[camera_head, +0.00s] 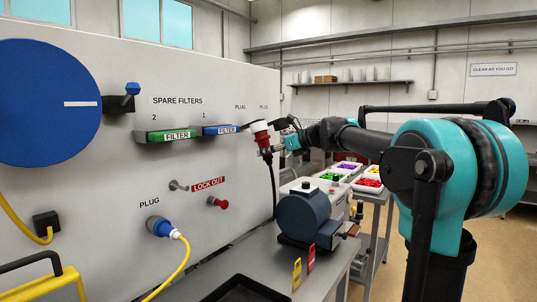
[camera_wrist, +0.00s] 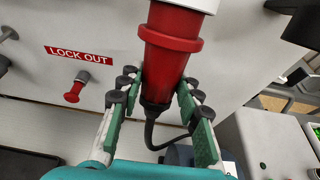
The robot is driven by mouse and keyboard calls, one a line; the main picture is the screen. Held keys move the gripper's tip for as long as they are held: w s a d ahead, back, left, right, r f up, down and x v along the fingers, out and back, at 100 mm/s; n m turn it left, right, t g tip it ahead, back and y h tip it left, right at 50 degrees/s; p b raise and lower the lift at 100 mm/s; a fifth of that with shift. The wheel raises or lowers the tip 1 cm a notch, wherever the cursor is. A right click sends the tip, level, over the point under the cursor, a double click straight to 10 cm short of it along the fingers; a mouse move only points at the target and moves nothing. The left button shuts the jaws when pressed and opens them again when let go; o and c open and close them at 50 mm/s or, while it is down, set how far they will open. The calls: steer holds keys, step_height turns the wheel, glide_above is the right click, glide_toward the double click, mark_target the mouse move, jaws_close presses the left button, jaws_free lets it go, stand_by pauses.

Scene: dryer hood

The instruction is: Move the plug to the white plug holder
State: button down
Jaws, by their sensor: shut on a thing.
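The red plug (camera_wrist: 168,58) stands upright between the fingers of my gripper (camera_wrist: 160,90), which is shut on its lower part. Its black cable hangs down from its lower end. The white plug holder (camera_wrist: 192,4) is at the top edge of the wrist view, directly above the plug's upper end. The plug's top meets or enters the holder; the wrist view cannot show how deep. In the head view the red plug (camera_head: 262,138) is below the white holder (camera_head: 258,126) on the grey panel, with my gripper (camera_head: 276,148) at its right.
A black holder (camera_wrist: 302,22) is close to the right of the white one. A red lock-out knob (camera_head: 219,203), a blue plug (camera_head: 158,227) with a yellow cable, and two filters (camera_head: 177,136) are on the panel. A dark blue motor (camera_head: 308,215) stands on the bench below.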

steer(key=shift+w+a+r, duration=0.1)
steer(key=shift+a+r, duration=0.05)
steer(key=shift+r, duration=0.35)
steer(key=shift+w+a+r, duration=0.1)
steer(key=shift+a+r, duration=0.05)
steer(key=shift+r, duration=0.3)
steer(key=c, duration=1)
jaws_free()
steer(key=v, duration=1.2)
steer(key=shift+s, duration=0.1)
